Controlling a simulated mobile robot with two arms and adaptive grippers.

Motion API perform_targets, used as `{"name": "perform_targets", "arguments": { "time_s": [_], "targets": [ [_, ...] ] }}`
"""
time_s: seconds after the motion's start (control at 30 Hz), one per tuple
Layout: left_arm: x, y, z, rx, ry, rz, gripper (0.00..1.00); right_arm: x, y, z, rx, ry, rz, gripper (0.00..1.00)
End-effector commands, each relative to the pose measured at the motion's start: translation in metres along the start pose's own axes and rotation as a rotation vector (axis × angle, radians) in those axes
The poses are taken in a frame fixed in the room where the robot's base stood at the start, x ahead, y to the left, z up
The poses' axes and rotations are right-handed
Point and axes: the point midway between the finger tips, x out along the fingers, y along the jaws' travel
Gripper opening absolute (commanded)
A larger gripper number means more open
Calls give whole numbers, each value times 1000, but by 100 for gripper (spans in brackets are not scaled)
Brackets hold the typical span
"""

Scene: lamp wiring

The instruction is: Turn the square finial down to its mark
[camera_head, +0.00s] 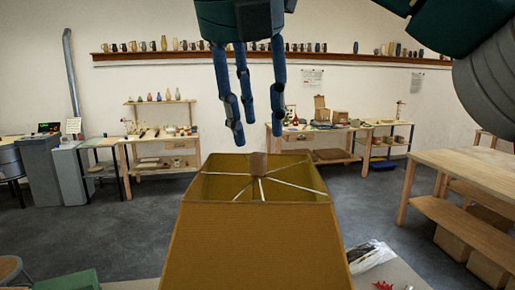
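The square finial (258,163) is a small brown block at the centre of the lampshade's top, where the thin metal spokes meet. The mustard-yellow lampshade (255,245) stands upright in the lower middle of the view. My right gripper (257,136) hangs from the top of the view with its blue fingers pointing down. Its fingers are spread, with nothing between them, and the tips are above the finial and apart from it. No mark on the finial or its stem can be made out. My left gripper is not in view.
A pale worktop (400,272) shows beneath the shade, with a clear plastic bag (368,256) and small red pieces (383,286) on it. A green box (70,281) is at the lower left. A wooden bench (465,168) stands at the right. Open floor lies behind.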

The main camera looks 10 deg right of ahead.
Motion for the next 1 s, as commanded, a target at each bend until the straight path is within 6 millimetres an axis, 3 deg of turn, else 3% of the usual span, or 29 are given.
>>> {"name": "perform_targets", "arguments": {
  "time_s": [0.1, 0.3, 0.53, 0.73, 0.9, 0.97, 1.0],
  "targets": [
    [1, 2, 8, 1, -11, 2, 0, 26, 0, 0, -2, 6, 0, 39],
    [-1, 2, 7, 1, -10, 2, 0, 52, 0, 0, -1, 3, 2, 39],
    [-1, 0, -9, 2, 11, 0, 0, 62, 0, 0, 2, -1, 3, 39],
    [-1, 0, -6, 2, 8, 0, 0, 63, 0, 0, 2, 0, 3, 39],
    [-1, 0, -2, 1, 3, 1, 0, 63, 0, 0, 1, 0, 2, 7],
    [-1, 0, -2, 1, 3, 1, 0, 63, 0, 0, 2, -1, 2, 4],
    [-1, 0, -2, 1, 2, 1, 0, 63, 1, 0, 2, -1, 2, 38]
  ]
}}
